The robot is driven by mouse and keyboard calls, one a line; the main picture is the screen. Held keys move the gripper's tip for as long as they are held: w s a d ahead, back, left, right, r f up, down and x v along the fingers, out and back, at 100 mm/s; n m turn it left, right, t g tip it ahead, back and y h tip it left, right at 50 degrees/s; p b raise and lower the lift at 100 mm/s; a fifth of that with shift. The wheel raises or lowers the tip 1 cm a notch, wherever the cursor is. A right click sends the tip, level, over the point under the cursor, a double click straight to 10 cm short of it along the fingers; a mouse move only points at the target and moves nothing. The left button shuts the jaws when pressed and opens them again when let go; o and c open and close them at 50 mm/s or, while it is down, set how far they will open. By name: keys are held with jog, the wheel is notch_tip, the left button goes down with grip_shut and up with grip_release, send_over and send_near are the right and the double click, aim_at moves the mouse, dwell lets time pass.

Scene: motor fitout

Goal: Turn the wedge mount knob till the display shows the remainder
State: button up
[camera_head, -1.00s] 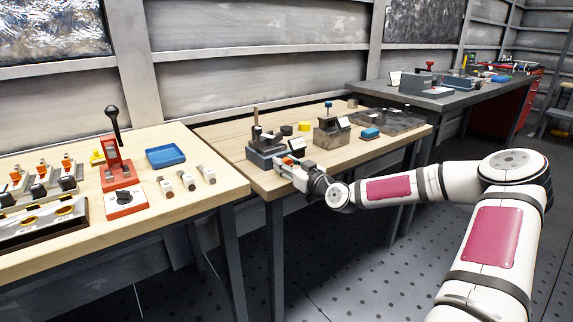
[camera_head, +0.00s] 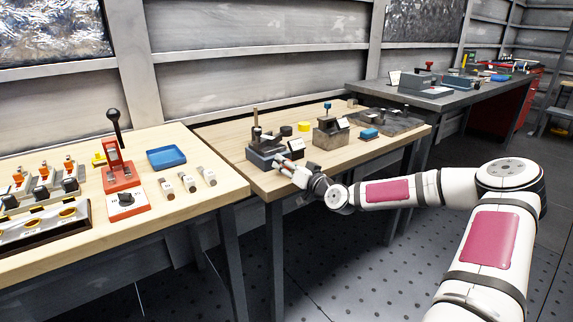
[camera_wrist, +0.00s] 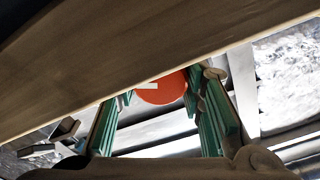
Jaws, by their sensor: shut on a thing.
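The wedge mount is a dark grey-blue block (camera_head: 262,158) with upright posts, at the near left part of the middle wooden table. Its knob shows as an orange-red disc (camera_wrist: 161,88) with a white mark in the wrist view, between my two green-padded fingers. My gripper (camera_wrist: 165,100) is shut on the knob at the front of the mount. In the head view my gripper (camera_head: 284,164) covers most of the knob.
The left table holds a red lever press (camera_head: 117,172) and a blue tray (camera_head: 166,155). Bare wood lies in front of the fixture.

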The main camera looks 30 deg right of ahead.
dwell(0.4)
jog(key=o, duration=1.1)
jog(key=shift+s, duration=0.1)
jog(key=s, duration=1.2)
jog(key=shift+d, duration=0.25)
jog(key=shift+o, duration=0.2)
